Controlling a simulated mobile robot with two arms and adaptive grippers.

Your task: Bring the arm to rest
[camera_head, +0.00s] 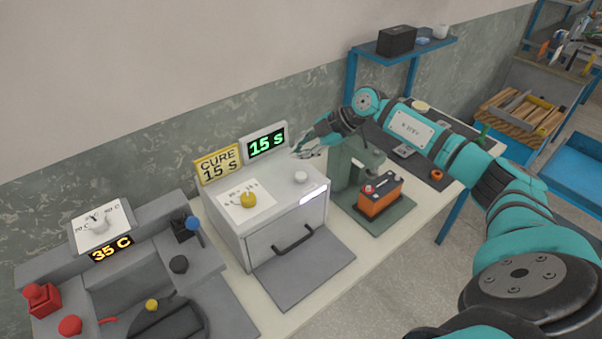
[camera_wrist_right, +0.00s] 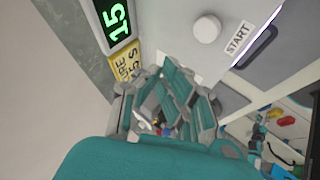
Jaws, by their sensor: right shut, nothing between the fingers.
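My right arm reaches in from the right in the head view. My right gripper (camera_head: 305,150) hangs above the back right of the grey curing box (camera_head: 262,225), close to the green "15 S" display (camera_head: 266,144). In the right wrist view the fingers of my right gripper (camera_wrist_right: 165,128) are shut with nothing held. The white round button (camera_head: 301,177) on the box top shows clear of the fingers, and it also shows in the wrist view (camera_wrist_right: 206,29) beside a START label. My left gripper is not in view.
An orange battery (camera_head: 379,195) sits on a green fixture right of the box. A yellow "CURE 15 S" sign (camera_head: 219,165) stands at the box's back. A station with a "35 C" display (camera_head: 111,248) is at left. A blue shelf (camera_head: 420,47) is behind my arm.

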